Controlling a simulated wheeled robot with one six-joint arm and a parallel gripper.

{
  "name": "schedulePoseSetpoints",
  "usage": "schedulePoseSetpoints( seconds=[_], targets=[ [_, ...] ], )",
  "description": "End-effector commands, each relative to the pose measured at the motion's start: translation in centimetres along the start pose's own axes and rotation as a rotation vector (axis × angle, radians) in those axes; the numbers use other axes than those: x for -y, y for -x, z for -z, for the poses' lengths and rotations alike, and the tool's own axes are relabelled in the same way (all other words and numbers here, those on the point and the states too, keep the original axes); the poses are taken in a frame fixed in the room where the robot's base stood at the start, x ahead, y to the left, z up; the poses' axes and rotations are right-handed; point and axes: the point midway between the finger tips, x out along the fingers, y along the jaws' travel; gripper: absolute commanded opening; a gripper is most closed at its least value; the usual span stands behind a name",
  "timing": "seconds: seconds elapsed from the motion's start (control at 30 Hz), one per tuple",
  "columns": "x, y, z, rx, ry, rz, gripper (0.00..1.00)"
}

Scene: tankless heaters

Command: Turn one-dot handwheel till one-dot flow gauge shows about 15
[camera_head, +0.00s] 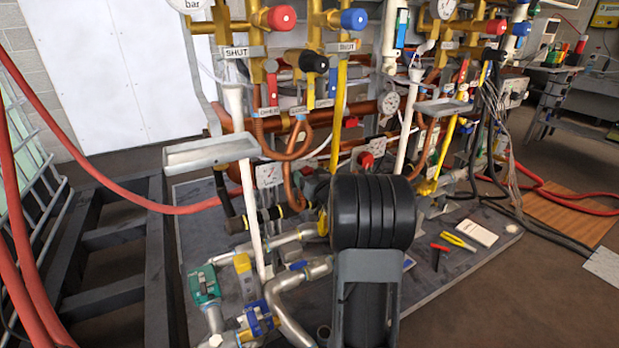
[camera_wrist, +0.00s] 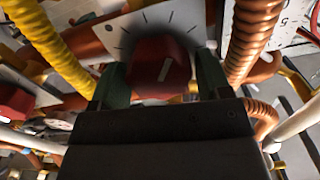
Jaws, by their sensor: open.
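My gripper (camera_wrist: 160,78) is open, with one dark green finger on each side of this knob. I cannot tell whether the fingers touch it. No dot mark is legible on the knob or plate, so I cannot confirm it is the one-dot handwheel. Part of a white scale (camera_wrist: 292,25) shows at upper right; its reading is unclear. In the head view my black arm hides my gripper.
Copper coil pipes (camera_wrist: 252,40) and a yellow pipe (camera_wrist: 50,45) run close beside my gripper. In the head view another red knob (camera_head: 366,160) and a round gauge (camera_head: 390,103) show behind my arm. A grey tray (camera_head: 210,151) juts out at left.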

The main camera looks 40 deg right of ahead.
Motion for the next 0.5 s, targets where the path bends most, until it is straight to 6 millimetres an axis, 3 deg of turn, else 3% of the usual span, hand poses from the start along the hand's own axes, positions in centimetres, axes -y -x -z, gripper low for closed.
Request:
schedulePoseSetpoints(
  seconds=[0.23,0.5],
  targets=[
    [0.00,-0.04,0.02,0.000,0.000,0.000,0.71],
    [-0.01,-0.02,0.03,0.000,0.001,0.000,0.45]
  ],
)
